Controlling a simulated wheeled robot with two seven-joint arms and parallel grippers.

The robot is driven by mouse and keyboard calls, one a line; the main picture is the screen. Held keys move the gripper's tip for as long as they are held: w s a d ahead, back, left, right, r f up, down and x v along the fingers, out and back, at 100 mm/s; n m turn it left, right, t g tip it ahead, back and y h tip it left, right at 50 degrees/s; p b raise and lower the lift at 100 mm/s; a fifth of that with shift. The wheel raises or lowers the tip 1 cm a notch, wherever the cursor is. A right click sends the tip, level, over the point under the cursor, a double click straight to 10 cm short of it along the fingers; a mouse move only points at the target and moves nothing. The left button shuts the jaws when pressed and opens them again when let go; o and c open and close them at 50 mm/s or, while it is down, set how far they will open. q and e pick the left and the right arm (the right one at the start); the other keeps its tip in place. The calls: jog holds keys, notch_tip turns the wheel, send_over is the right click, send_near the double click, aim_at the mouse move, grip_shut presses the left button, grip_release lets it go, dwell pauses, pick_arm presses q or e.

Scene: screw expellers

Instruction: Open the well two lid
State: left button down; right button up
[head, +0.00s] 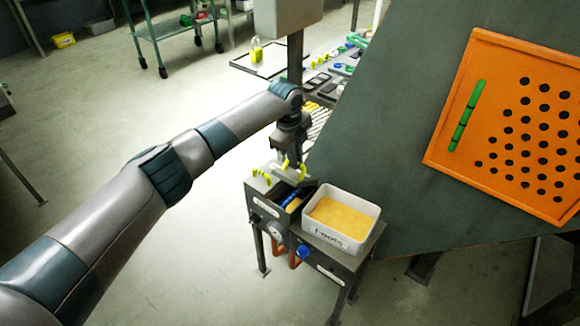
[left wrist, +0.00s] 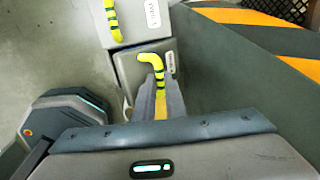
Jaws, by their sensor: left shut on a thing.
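My left gripper (head: 288,162) points down over a grey metal box (head: 265,208) in the head view. It is shut on a yellow, black-banded lid handle, which shows between the fingers in the left wrist view (left wrist: 152,62). The held handle belongs to a grey lid (left wrist: 132,72) with a small label too small to read. In the head view, a dark opening with a blue item (head: 292,203) inside shows below the gripper. The held lid seems raised from it, partly hidden by the fingers. A second yellow handle (head: 261,176) sits on the neighbouring lid, left of the gripper.
A white tray (head: 343,240) marked "Foots", holding yellow meal, stands right of the box. A dial gauge (head: 276,232) and a blue knob (head: 303,251) are on its front. A large grey-green panel with an orange perforated board (head: 440,155) is at right.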

aim_at(293, 175)
pick_arm(q)
jog(key=shift+w+d+f, duration=0.1)
jog(key=shift+w+d, duration=0.3)
jog(key=shift+w, duration=0.05)
pick_arm(e)
jog(key=shift+s+d+f, duration=0.15)
jog(key=shift+d, duration=0.1)
pick_arm(q)
jog(key=c, duration=1.9)
grip_release()
jog(key=shift+f, duration=0.1)
jog(key=shift+o, duration=0.4)
jog(key=shift+w+d+f, duration=0.15)
jog(key=shift+w, duration=0.15)
jog(key=shift+s+r, duration=0.15)
jog(key=shift+r, duration=0.7)
jog(key=b+v, duration=0.1)
jog(key=v, duration=1.5)
pick_arm(e)
jog(key=shift+s+d+f+g, duration=0.2)
jog(key=shift+s+d+g, duration=0.35)
jog(key=shift+s+g, duration=0.15)
